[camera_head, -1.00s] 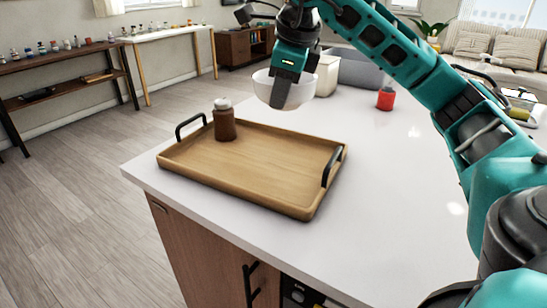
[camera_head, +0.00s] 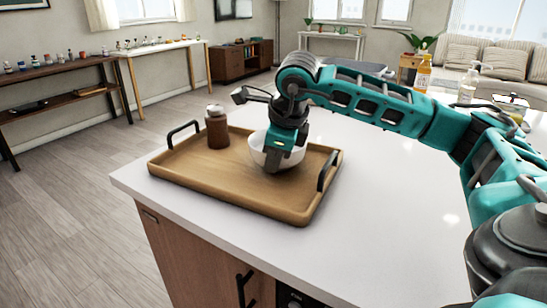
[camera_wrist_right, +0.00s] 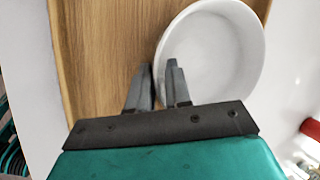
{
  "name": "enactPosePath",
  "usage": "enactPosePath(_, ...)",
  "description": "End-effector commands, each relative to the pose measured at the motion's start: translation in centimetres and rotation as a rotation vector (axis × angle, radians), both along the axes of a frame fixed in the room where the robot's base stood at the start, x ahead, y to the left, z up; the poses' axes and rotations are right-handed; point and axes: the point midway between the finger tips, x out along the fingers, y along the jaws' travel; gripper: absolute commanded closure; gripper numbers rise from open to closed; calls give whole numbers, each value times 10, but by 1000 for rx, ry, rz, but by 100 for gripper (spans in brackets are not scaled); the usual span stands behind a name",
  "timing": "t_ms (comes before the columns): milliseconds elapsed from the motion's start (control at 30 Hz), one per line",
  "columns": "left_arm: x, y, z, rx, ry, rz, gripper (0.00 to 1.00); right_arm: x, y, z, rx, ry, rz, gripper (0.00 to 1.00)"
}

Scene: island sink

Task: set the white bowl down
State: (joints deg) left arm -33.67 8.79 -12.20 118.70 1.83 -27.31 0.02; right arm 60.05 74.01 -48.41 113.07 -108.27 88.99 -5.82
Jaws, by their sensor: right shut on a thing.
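The white bowl (camera_head: 295,157) is upright at the right part of the wooden tray (camera_head: 225,183), and it also shows in the right wrist view (camera_wrist_right: 222,55). My right gripper (camera_head: 274,164) is shut on the bowl's near-left rim, with one finger inside and one outside (camera_wrist_right: 164,88). The bowl is low over the tray floor; I cannot tell whether its base touches it. My gripper hides part of the bowl in the head view. My left gripper is not in view.
A brown jar (camera_head: 217,130) stands on the tray, left of the bowl. Black handles rise at the tray's ends (camera_head: 328,170). The white counter (camera_head: 385,205) is clear right of the tray. Bottles (camera_head: 423,74) stand at the back right. A red object (camera_wrist_right: 311,127) shows in the wrist view.

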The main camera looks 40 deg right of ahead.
Motion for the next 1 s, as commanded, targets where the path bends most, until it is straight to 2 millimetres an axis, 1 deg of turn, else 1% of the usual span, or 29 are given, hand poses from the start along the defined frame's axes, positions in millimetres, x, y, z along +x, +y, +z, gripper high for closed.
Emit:
enactPosePath(67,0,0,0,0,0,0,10,0,0,1,0,-3,0,100)
enactPosePath(167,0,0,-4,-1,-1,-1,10,0,0,-3,0,-2,0,100)
enactPosePath(200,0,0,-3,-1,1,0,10,0,0,-2,0,0,0,79)
enactPosePath(433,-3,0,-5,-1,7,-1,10,0,0,-2,0,0,0,57)
enactPosePath(667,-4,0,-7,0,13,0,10,0,0,-1,0,0,0,56)
enactPosePath(767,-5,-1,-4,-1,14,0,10,0,0,3,1,-1,0,56)
enactPosePath(867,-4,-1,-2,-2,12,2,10,-4,1,15,1,-3,0,56)
enactPosePath(1000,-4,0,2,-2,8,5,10,-15,3,44,2,-5,0,56)
